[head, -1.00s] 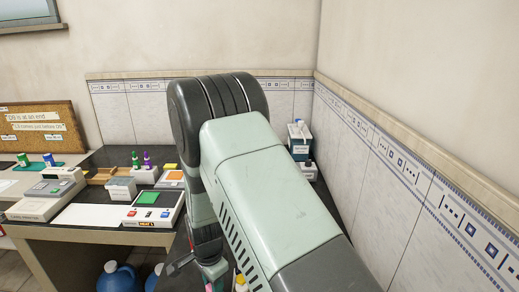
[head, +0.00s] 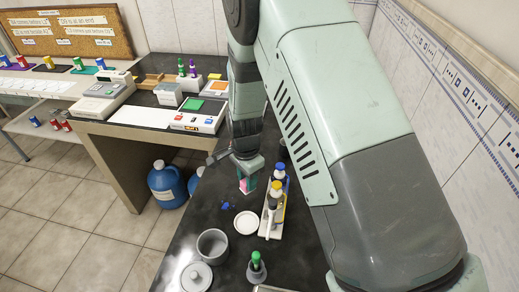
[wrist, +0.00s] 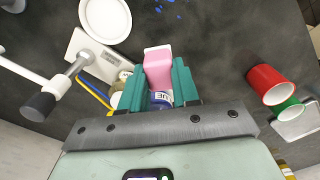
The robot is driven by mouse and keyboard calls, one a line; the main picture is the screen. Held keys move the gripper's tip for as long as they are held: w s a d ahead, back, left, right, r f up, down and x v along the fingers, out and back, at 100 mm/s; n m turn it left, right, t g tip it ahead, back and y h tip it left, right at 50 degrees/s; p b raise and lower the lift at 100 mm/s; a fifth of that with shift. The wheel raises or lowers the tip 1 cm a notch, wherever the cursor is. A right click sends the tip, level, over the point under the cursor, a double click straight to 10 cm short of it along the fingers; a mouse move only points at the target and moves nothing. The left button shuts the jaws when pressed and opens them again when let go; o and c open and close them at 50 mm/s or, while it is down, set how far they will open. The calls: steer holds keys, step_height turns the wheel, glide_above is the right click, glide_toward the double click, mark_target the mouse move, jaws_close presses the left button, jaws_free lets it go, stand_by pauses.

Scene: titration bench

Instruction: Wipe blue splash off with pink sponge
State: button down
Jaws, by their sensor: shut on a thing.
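The pink sponge (wrist: 158,66) is held between the green fingers of my gripper (wrist: 158,88) in the wrist view. In the head view my gripper (head: 246,182) is over the black bench, and a small pink part of the sponge (head: 243,186) shows at its tips. The blue splash (head: 228,205) is several small spots on the black bench, in front of and slightly left of the sponge. Some of its spots (wrist: 166,3) show at the top edge of the wrist view, apart from the sponge. Whether the sponge touches the bench is unclear.
A white dish (head: 247,223) lies close to the splash. A rack with capped bottles (head: 272,208) stands to its right. A grey pot (head: 212,245), its lid (head: 196,277) and a green-topped item (head: 257,266) stand nearer. A red and green item (wrist: 272,88) is right of my gripper.

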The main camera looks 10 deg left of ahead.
steer(key=a+r+n, duration=0.3)
steer(key=a+n, duration=0.4)
steer(key=n, duration=0.1)
steer(key=shift+s+d+f, duration=0.15)
steer(key=shift+s+f, duration=0.05)
steer(key=shift+f, duration=1.4)
steer(key=shift+s+d+f, duration=0.1)
steer(key=shift+s+f, duration=0.05)
steer(key=shift+f, duration=1.4)
steer(key=shift+f, duration=1)
steer(key=shift+s, duration=2)
steer(key=shift+w+d+f, duration=0.1)
steer(key=shift+w+f, duration=0.05)
steer(key=shift+w, duration=0.9)
steer(key=shift+w+f, duration=0.1)
steer(key=shift+w, duration=0.95)
steer(key=shift+r, duration=0.1)
